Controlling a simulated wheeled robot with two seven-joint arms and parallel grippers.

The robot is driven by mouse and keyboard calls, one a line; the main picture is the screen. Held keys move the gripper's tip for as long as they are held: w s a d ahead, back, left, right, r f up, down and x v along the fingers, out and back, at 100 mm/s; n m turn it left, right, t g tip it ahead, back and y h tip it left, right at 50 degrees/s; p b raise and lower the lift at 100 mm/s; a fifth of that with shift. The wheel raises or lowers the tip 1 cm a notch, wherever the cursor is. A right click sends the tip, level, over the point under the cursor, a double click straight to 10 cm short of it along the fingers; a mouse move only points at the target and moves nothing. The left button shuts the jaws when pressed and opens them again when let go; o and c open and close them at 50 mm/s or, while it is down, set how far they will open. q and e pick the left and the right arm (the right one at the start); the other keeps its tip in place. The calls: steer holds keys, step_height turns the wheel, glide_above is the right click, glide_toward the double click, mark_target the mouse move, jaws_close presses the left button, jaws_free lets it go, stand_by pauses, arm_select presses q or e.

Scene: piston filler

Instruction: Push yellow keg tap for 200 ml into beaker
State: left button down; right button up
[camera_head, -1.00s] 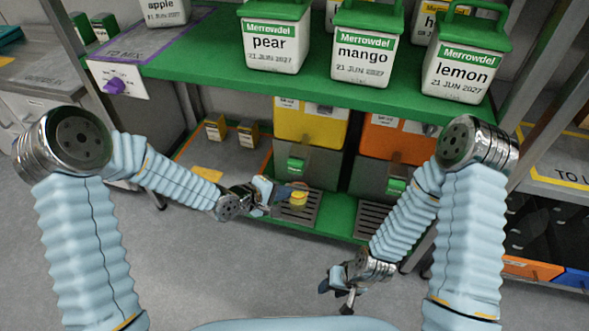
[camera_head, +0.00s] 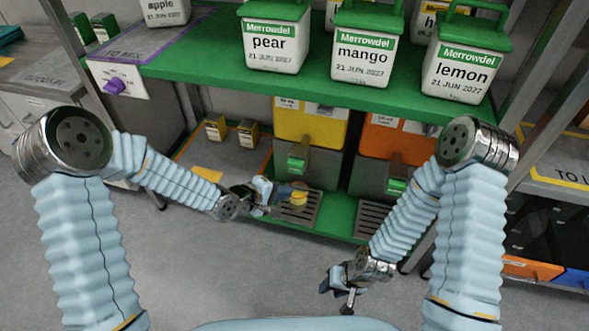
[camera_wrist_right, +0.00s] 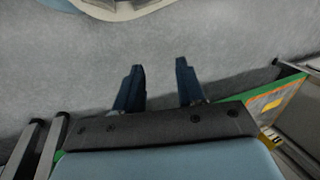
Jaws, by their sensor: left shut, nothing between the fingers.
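The yellow keg (camera_head: 310,124) stands on the lower green shelf. Its tap has a green-fronted lever (camera_head: 297,165). Below the tap, a small beaker with yellow content (camera_head: 299,197) stands on the grey drip grate (camera_head: 302,213); its fill level is too small to read. My left gripper (camera_head: 284,192) is shut and empty, close beside the beaker and below the tap lever. I cannot tell whether it touches the beaker. My right gripper (camera_head: 338,288) is low in front of the shelf, away from the keg. In the right wrist view its fingers (camera_wrist_right: 159,82) are apart and empty.
An orange keg (camera_head: 392,142) with its own green-fronted tap (camera_head: 396,186) and grate (camera_head: 376,219) stands to the right. The upper green shelf (camera_head: 210,67) overhangs the kegs and carries pear, mango and lemon containers. The floor in front is clear.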

jaws_close()
stand_by(1.5)
